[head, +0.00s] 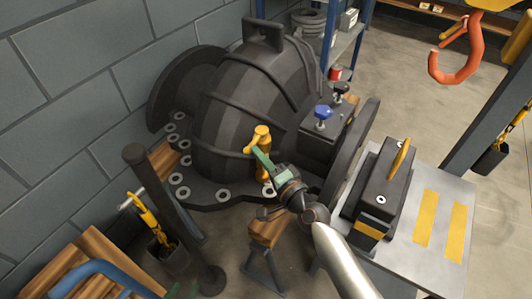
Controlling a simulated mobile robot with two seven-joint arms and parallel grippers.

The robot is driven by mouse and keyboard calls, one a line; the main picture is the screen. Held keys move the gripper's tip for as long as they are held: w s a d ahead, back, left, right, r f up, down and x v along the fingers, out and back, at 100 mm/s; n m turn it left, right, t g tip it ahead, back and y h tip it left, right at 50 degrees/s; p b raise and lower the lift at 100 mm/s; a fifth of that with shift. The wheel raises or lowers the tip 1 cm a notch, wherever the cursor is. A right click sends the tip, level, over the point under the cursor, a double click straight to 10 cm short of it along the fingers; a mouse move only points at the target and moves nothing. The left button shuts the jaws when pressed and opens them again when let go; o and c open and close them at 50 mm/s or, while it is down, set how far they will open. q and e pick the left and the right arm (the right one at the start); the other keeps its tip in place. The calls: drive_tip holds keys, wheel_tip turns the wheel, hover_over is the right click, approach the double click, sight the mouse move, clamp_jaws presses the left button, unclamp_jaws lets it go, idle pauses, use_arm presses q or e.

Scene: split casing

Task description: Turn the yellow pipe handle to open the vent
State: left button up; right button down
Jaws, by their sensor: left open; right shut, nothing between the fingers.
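The yellow pipe (262,135) stands upright at the front of the dark ribbed casing (240,105). Its short handle (249,146) sticks out to the left and slightly down near the top. My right gripper (260,156) is shut and empty, with its green fingers against or just in front of the pipe, below the handle. I cannot tell whether they touch it. The fingers hide part of the pipe. Only green tips of what looks like my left gripper (182,291) show at the bottom edge; it is open and away from the pipe.
Washers ring the casing's flange. A blue knob (323,112) sits on a box right of the pipe. A dark block with a yellow handle (400,158) stands on a grey table (447,190). An orange hook (458,62) hangs upper right. A dark post (160,200) stands at left.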

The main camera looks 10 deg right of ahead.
use_arm(q)
drive_tip(key=shift+a+r, duration=0.2)
drive_tip(key=shift+a, duration=0.25)
use_arm(e)
drive_tip(key=shift+w+a+r, duration=0.15)
drive_tip(key=shift+w+a, duration=0.05)
drive_tip(key=shift+a, duration=0.8)
drive_tip(key=shift+a+r, duration=0.1)
drive_tip(key=shift+a, duration=0.15)
drive_tip(key=shift+s+d, duration=0.25)
drive_tip(key=shift+s, duration=0.2)
use_arm(q)
drive_tip(key=shift+w+a+f, duration=0.1)
drive_tip(key=shift+w+f, duration=0.05)
drive_tip(key=shift+f, duration=0.1)
use_arm(e)
drive_tip(key=v, duration=1.2)
drive_tip(key=shift+w+d+f, duration=0.2)
drive_tip(key=shift+d+f, duration=0.1)
drive_tip(key=shift+d, duration=0.1)
